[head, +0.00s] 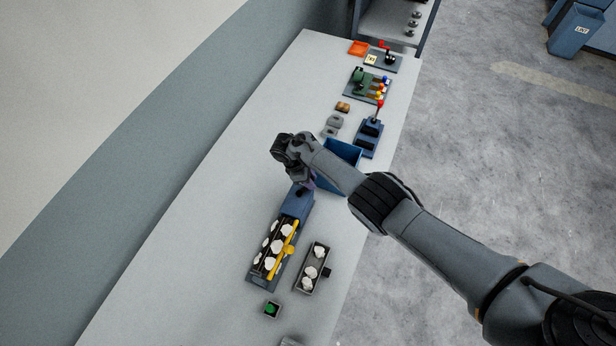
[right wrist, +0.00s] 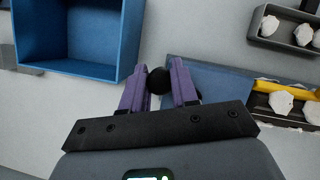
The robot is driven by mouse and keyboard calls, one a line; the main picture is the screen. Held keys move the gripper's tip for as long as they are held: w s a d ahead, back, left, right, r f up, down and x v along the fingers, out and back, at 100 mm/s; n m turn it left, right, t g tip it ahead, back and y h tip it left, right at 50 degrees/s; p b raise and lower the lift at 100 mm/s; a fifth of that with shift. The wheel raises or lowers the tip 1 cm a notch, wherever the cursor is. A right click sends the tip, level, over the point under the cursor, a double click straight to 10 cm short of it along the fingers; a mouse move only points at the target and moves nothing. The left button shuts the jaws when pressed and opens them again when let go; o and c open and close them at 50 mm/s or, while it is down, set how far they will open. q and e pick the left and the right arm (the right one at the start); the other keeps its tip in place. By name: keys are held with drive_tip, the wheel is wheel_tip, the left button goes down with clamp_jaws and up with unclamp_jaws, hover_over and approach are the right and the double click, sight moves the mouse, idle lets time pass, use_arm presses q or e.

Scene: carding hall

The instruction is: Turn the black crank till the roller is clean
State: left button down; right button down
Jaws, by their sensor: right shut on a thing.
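The roller (head: 278,238) lies dark in a blue-grey frame (head: 296,204) on the bench, with several white tufts on it and a yellow bar along its side. The frame and bar also show at the right of the right wrist view. My right gripper (right wrist: 158,84) has purple fingers closed on the round black crank knob (right wrist: 159,79), just beyond the frame's end. In the head view my right gripper (head: 304,186) is partly hidden by my own wrist, and the crank is barely visible. My left gripper is not in view.
An open blue bin (head: 348,150) stands close behind my right gripper. Several small devices line the bench's far end. The left of the bench is clear.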

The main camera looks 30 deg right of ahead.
drive_tip(key=shift+s+m, duration=0.15)
drive_tip(key=shift+m, duration=0.35)
drive_tip(key=c, duration=0.9)
unclamp_jaws()
drive_tip(key=shift+o, duration=0.2)
drive_tip(key=shift+r, duration=0.45)
drive_tip(key=p+v, duration=0.2)
drive_tip(key=v, duration=0.8)
